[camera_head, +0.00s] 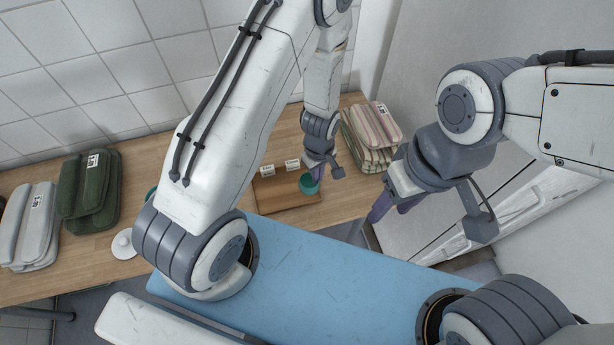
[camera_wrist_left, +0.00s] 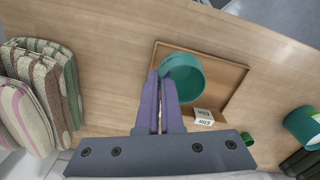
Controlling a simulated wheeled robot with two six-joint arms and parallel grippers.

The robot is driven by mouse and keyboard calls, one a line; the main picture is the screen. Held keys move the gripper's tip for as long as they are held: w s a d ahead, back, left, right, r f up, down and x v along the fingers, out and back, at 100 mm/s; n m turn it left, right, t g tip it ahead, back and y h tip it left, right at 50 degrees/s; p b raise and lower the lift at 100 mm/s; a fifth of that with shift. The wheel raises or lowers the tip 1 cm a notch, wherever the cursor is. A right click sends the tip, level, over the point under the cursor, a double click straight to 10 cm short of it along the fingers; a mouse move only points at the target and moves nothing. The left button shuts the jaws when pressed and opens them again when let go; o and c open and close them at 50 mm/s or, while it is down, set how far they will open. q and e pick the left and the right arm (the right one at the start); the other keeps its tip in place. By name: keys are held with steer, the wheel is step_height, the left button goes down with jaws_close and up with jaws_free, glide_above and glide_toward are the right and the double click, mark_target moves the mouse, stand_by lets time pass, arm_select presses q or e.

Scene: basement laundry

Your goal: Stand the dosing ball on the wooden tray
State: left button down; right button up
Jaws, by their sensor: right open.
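The teal dosing ball (camera_head: 309,185), a round open cup, is over the right part of the wooden tray (camera_head: 284,210). In the left wrist view the ball (camera_wrist_left: 187,78) overlaps the tray (camera_wrist_left: 228,76) inside its rim. I cannot tell whether it touches the tray floor. My left gripper (camera_head: 316,171) is at the ball. In its wrist view the purple fingers (camera_wrist_left: 161,80) are close together, with the ball's near wall at their tips; they look shut on it. My right gripper (camera_head: 381,207) is open and empty, right of the table, away from the tray.
Green towels (camera_head: 88,190), grey towels (camera_head: 30,225) and a white lid (camera_head: 123,243) are at left. A teal container (camera_wrist_left: 303,127) shows in the wrist view.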

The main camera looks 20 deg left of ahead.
mark_target(310, 176)
arm_select(q)
steer(key=w+a+f, duration=0.2)
steer(key=a, duration=0.1)
steer(key=shift+w+f+p, duration=0.3)
steer(key=shift+w+p, duration=0.05)
steer(key=shift+w, duration=0.05)
step_height(310, 176, down, 3)
steer(key=shift+f+p, duration=0.1)
steer(key=shift+p, duration=0.2)
steer(key=shift+f, duration=0.35)
steer(key=shift+f, duration=0.15)
steer(key=c, duration=1.1)
jaws_free()
